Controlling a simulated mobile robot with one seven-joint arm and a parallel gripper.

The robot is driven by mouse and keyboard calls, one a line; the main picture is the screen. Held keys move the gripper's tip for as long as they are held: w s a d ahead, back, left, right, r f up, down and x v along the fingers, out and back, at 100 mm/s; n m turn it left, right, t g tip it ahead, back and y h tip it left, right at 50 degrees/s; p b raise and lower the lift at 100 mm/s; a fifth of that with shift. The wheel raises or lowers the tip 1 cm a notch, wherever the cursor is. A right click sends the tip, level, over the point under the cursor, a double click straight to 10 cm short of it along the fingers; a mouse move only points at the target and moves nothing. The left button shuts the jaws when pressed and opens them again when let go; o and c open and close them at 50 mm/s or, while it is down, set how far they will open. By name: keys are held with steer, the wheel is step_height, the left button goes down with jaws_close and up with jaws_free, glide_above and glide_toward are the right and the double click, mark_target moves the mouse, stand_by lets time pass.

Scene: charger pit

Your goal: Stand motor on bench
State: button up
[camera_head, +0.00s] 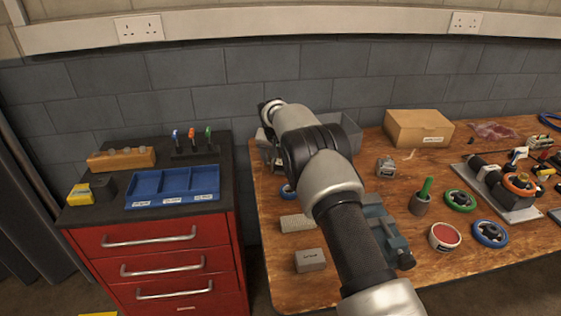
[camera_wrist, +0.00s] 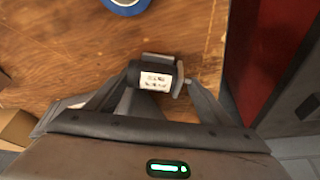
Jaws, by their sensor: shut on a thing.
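The motor (camera_wrist: 155,77) is a small dark cylinder with a white printed label. It shows in the wrist view between the fingers of my gripper (camera_wrist: 153,88), which is shut on it. The motor lies sideways across the picture, with a grey end at its right. I cannot tell whether it touches the wooden bench (camera_head: 440,165), whose top also shows behind it in the wrist view (camera_wrist: 60,50). In the head view my arm reaches over the bench's back left corner and hides most of the gripper; I cannot make out the motor there.
A red drawer cabinet (camera_head: 150,240) with a blue tray (camera_head: 172,187) stands left of the bench. A cardboard box (camera_head: 418,128) and grey bin (camera_head: 347,133) are at the back. A vise (camera_head: 390,240), blocks, rings and a fixture plate (camera_head: 505,200) crowd the bench.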

steer(key=shift+f, duration=0.15)
steer(key=o, duration=1.5)
